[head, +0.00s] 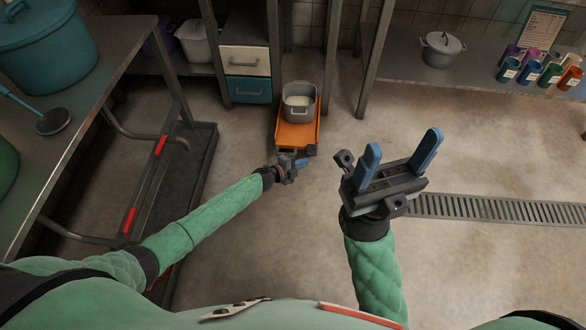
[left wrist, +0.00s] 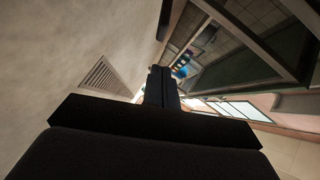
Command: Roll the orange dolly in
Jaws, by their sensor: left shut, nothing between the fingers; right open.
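The orange dolly (head: 296,136) stands on the floor in the gap between two metal frames, at the upper middle of the head view. A grey pot (head: 300,103) with pale contents sits on it. My left gripper (head: 303,162) is shut and empty, low at the dolly's near end; I cannot tell whether it touches the dolly. In the left wrist view its dark fingers (left wrist: 163,88) lie together, and the dolly cannot be made out there. My right gripper (head: 400,155) is open and empty, raised over the floor to the right of the dolly.
A drawer unit (head: 246,73) stands left of the dolly. A metal post (head: 372,60) and a shelf with a lidded pot (head: 441,48) and several coloured cans are on the right. A black platform with red-gripped bars (head: 158,146) is at left. A floor grate (head: 490,208) lies right; the middle floor is clear.

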